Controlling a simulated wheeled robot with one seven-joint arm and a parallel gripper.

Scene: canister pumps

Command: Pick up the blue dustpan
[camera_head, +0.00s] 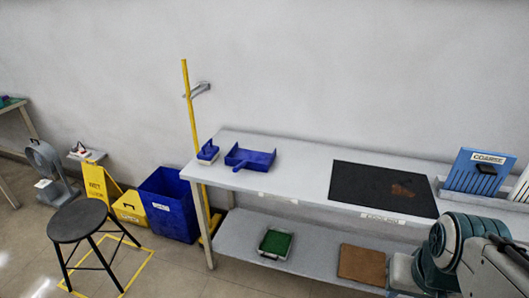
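The blue dustpan (251,158) lies on the left end of the grey table, its open tray toward the back and its short handle pointing to the front left. A smaller blue piece with a grey underside (208,152) sits just left of it at the table's corner; it looks like a brush. Part of my arm shows at the lower right, far from the dustpan. My gripper's fingers cannot be made out.
A black mat (375,187) with a brown patch lies mid-table. A blue rack labelled COARSE (480,171) stands at the right. A black stool (78,221), a blue bin (168,204) and a yellow wet-floor sign (101,184) stand left. The lower shelf (235,236) holds a green-topped tray.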

